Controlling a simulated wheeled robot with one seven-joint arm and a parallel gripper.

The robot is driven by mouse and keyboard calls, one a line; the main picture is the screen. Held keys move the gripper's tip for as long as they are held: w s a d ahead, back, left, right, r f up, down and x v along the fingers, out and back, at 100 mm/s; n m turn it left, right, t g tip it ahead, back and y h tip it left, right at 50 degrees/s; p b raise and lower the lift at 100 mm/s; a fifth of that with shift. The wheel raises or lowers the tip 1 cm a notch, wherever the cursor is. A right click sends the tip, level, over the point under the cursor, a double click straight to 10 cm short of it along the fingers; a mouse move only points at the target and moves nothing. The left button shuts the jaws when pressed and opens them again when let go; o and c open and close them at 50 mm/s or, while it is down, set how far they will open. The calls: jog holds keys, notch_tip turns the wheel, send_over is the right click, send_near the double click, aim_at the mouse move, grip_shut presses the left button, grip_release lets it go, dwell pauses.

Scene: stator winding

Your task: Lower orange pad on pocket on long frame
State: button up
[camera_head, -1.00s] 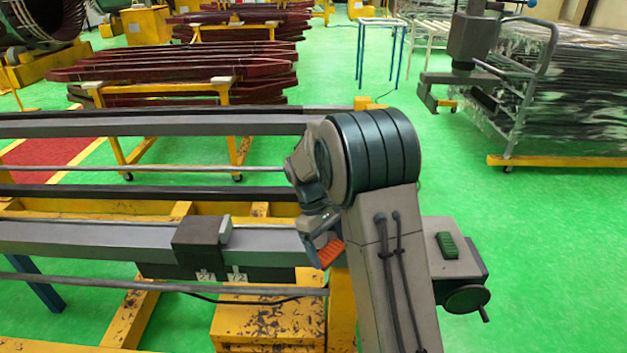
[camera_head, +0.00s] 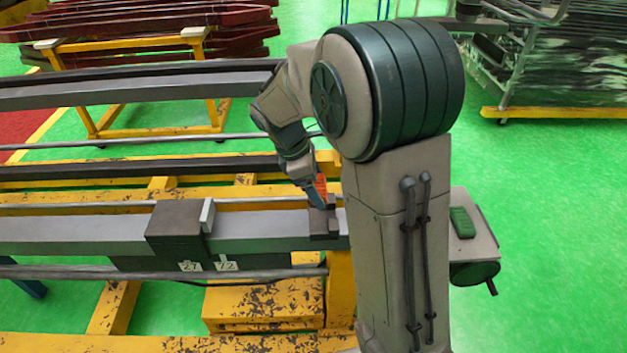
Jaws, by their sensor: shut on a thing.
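The long frame (camera_head: 80,234) is a grey beam running from the left edge to my arm. A dark pocket (camera_head: 324,226) with raised sides sits near its right end. My gripper (camera_head: 314,190) points down just above this pocket, shut on the orange pad (camera_head: 321,186). The pad looks tilted and its lower edge is close to the top of the pocket; I cannot tell whether they touch. My fingers and forearm hide part of the pad.
A dark block (camera_head: 174,231) with a light plate straddles the beam to the left. Numbered tags hang below it. Thin rods (camera_head: 130,271) run alongside the beam. A grey cabinet with a green block (camera_head: 462,222) and handwheel stands right of my arm. Yellow supports (camera_head: 265,302) stand below.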

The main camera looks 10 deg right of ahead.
jog(key=shift+a+f+b, duration=0.1)
jog(key=shift+f+b, duration=1)
jog(key=shift+f, duration=0.45)
jog(key=shift+f+p, duration=0.15)
jog(key=shift+p, duration=0.15)
jog(key=shift+f, duration=0.25)
jog(key=shift+f+b, duration=0.95)
jog(key=shift+f, duration=0.55)
jog(key=shift+f, duration=0.15)
